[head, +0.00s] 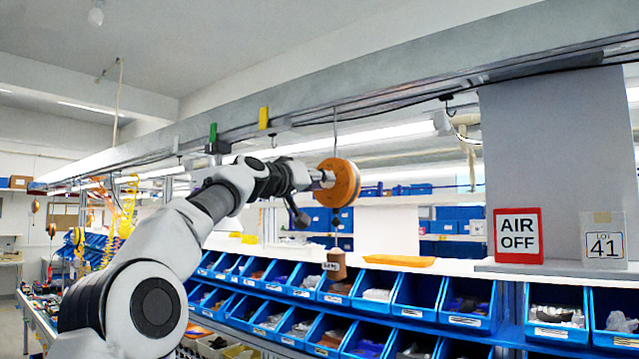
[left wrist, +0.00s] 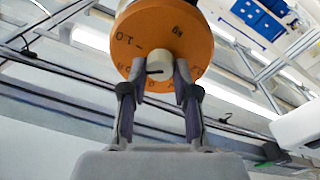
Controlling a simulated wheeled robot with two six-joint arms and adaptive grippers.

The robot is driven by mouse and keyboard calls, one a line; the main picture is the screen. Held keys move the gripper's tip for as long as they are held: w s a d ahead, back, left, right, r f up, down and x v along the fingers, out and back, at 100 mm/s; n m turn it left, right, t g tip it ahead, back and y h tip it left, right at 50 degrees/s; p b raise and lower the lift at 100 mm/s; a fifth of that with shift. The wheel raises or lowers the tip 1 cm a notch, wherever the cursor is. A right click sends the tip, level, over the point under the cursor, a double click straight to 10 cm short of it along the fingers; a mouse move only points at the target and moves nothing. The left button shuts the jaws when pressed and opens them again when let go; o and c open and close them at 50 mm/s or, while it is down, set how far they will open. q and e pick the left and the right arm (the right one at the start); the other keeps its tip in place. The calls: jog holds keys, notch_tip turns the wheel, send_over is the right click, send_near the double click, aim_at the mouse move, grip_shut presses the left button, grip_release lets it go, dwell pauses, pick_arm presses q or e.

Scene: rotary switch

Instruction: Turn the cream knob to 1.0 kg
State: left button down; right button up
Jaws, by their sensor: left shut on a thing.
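An orange round dial body (head: 340,183) hangs on a cable from the overhead beam. In the left wrist view its face (left wrist: 128,30) carries dark printed marks, partly readable and partly hidden by my fingers. The cream knob (left wrist: 160,64) sticks out at the lower middle of that face and has a short dark line on it. My left gripper (head: 322,179) is at the dial's left side. In the left wrist view my left gripper's fingers (left wrist: 158,75) are closed on the knob from both sides. The number the knob's line meets cannot be read. My right gripper is not in view.
A brown weight (head: 336,265) hangs below the dial, beside a small unreadable tag. Rows of blue bins (head: 415,296) stand below. The grey beam (head: 400,75) runs overhead.

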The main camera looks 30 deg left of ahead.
pick_arm(q)
jog(key=m, duration=0.5)
jog(key=shift+w+f+h, duration=0.1)
jog(key=shift+f+h, duration=0.2)
jog(key=m, duration=0.4)
jog(key=shift+g, duration=0.4)
jog(key=shift+m, duration=0.3)
jog(key=c, duration=0.9)
grip_release()
jog(key=shift+o, duration=0.2)
jog(key=shift+w, duration=0.1)
jog(key=shift+r, duration=0.1)
